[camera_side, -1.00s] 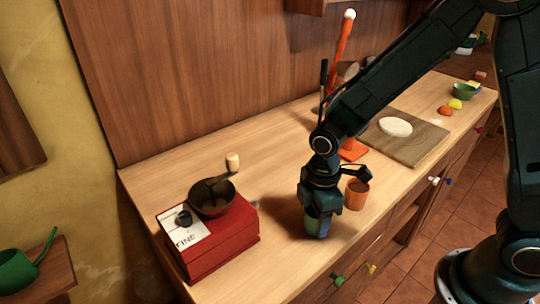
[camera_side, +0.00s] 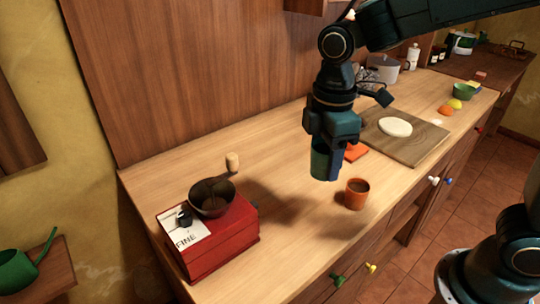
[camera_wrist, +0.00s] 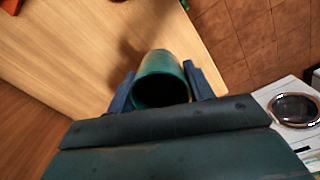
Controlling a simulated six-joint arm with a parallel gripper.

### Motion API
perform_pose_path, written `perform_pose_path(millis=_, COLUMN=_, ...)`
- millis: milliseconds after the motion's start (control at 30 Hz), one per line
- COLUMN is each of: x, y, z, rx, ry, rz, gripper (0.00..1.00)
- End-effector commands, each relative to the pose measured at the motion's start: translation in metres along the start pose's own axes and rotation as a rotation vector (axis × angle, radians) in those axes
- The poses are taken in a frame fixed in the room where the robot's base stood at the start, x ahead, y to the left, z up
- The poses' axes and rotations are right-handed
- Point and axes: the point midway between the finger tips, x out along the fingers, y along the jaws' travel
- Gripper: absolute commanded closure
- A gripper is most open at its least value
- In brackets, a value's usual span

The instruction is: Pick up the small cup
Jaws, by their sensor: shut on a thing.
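A small green cup (camera_side: 319,160) is held in my gripper (camera_side: 326,172), well above the wooden counter (camera_side: 285,160). In the wrist view the green cup (camera_wrist: 162,82) sits between the two blue fingers of my gripper (camera_wrist: 162,85), its dark open mouth facing the camera. An orange cup (camera_side: 357,194) stands upright on the counter, below and to the right of my gripper, apart from it.
A red grinder box (camera_side: 222,246) with a dark bowl and crank stands at the left. A cutting board (camera_side: 420,143) with a white round piece (camera_side: 396,127) lies behind right. A green bowl (camera_side: 463,91) is at the far right. The counter's middle is clear.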

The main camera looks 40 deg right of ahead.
Motion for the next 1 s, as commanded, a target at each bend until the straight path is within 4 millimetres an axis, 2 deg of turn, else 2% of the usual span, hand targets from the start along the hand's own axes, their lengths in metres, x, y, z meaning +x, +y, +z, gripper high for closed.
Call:
perform_pose_path(millis=100, x=-0.018, y=0.000, z=0.000, rx=0.000, ry=0.002, rz=0.002, gripper=0.72)
perform_pose_path(millis=300, x=-0.032, y=0.000, z=0.000, rx=0.000, ry=0.001, rz=0.002, gripper=0.72)
perform_pose_path(millis=1000, x=-0.035, y=0.000, z=0.000, rx=0.000, ry=0.000, rz=0.000, gripper=0.72)
